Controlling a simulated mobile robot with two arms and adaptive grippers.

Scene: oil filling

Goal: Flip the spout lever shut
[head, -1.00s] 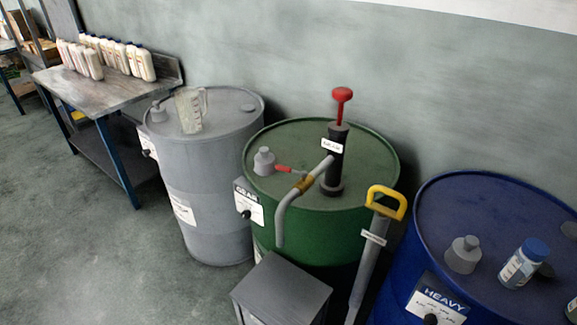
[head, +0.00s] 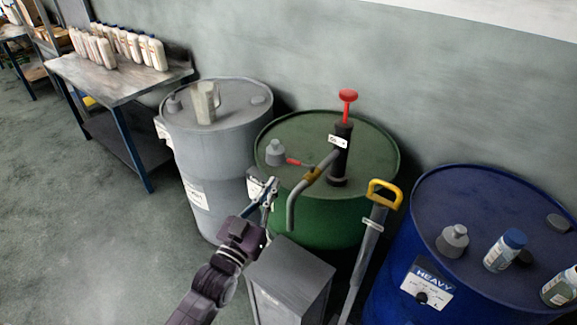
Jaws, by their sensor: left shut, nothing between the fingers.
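The green drum (head: 360,222) stands in the middle of the head view. A black pump (head: 340,160) with a red knob rises from its lid. The pump's grey spout (head: 293,208) bends down over the drum's front edge. The red spout lever (head: 297,162) sticks out to the left from the brass-coloured fitting (head: 312,175). My left gripper (head: 271,183) is shut and empty, in front of the drum's left label. It appears left of the spout and below the lever, apart from the lever in the picture. My right gripper is out of view.
A grey box (head: 290,268) stands below the spout. A yellow-handled tool (head: 384,194) leans beside the green drum. A grey drum (head: 217,150) is on the left, a blue drum (head: 440,215) with bottles on the right. A bench (head: 125,85) holds several bottles.

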